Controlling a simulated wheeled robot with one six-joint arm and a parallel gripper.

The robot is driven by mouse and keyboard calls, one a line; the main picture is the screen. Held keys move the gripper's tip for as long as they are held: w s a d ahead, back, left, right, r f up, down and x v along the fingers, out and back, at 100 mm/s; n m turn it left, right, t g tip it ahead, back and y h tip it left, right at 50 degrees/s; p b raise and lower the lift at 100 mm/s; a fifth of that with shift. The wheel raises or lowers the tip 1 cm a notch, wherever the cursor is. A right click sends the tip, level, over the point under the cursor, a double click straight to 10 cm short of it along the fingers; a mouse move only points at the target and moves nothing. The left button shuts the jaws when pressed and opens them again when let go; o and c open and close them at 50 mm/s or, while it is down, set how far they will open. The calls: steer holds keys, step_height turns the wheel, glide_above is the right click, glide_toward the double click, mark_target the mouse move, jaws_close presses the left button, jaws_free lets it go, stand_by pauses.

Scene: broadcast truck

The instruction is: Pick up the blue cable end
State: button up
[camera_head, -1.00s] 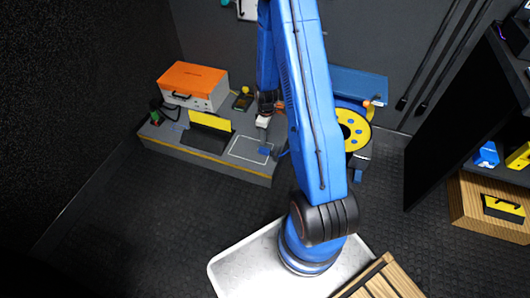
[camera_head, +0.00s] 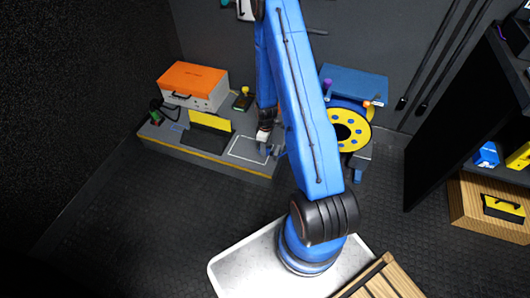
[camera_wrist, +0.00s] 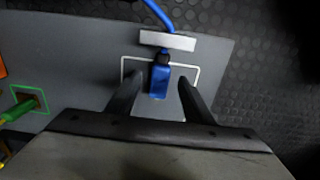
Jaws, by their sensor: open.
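The blue cable end (camera_wrist: 159,80) lies on the grey bench inside a white outlined rectangle, seen in the wrist view. Its blue cable (camera_wrist: 160,15) runs away under a pale bar (camera_wrist: 167,41) toward the top. My gripper (camera_wrist: 158,88) is open, with one dark finger on each side of the blue cable end. I cannot tell whether the fingers touch it. In the head view my gripper (camera_head: 268,149) is down at the right part of the bench (camera_head: 215,157), by the white outline, and mostly hides the blue cable end.
An orange-topped case (camera_head: 192,86) and a yellow-faced panel (camera_head: 210,122) stand on the bench to the left. A yellow cable reel (camera_head: 347,130) is close on the right. A green plug (camera_wrist: 20,109) lies left in the wrist view. The dark floor in front is clear.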

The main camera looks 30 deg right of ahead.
steer(key=shift+f, duration=0.5)
jaws_close()
steer(key=shift+r, duration=0.1)
